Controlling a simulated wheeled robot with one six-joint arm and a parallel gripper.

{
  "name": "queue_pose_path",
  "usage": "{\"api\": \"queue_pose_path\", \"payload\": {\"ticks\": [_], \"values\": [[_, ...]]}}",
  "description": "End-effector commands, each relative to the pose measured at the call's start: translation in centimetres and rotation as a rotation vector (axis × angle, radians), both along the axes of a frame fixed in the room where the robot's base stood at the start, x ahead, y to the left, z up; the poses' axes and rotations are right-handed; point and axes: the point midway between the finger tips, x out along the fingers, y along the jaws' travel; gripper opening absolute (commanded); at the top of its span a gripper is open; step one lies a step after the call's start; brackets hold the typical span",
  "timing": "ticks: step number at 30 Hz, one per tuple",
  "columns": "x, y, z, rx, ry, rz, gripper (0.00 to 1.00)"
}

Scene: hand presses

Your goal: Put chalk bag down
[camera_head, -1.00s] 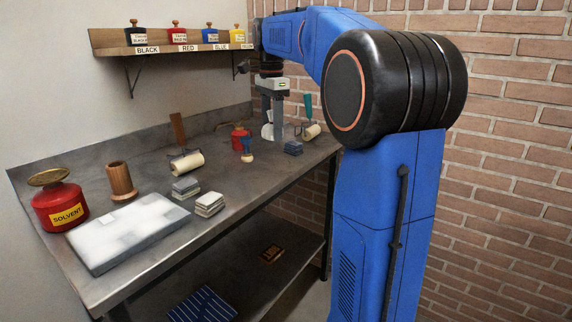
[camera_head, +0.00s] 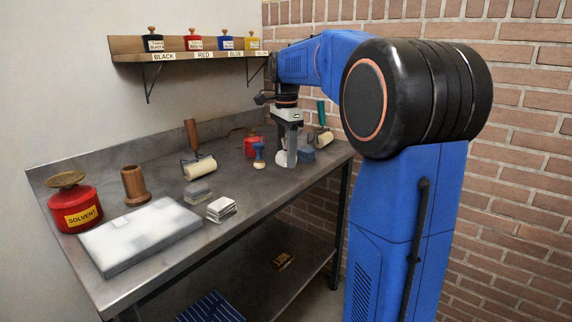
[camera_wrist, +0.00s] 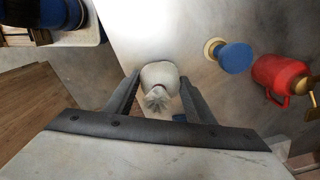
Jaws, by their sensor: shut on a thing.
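The chalk bag (camera_wrist: 159,78) is a small, pale, rounded bag with a gathered, tied top. In the wrist view it sits between the two fingers of my gripper (camera_wrist: 158,92), which is shut on it. In the head view my gripper (camera_head: 289,158) points down over the far right part of the bench (camera_head: 150,188). The white chalk bag (camera_head: 282,161) shows low beside the fingers, close to the bench top. I cannot tell whether it touches the bench; the fingers partly hide it.
Close by are a blue-topped dabber (camera_head: 259,155), a red can (camera_head: 250,147), a blue block (camera_head: 306,153) and a teal-handled roller (camera_head: 323,138). The bench's front middle is clear.

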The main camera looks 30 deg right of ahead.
Motion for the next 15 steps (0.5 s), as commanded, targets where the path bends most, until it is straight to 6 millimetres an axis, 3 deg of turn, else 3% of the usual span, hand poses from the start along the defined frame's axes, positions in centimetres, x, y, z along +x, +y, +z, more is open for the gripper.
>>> {"api": "queue_pose_path", "payload": {"ticks": [7, 15], "values": [[0.0, 0.0, -3.0, 0.0, 0.002, 0.0, 0.25], [0.0, 0.0, -3.2, 0.0, 0.0, 0.0, 0.25]]}}
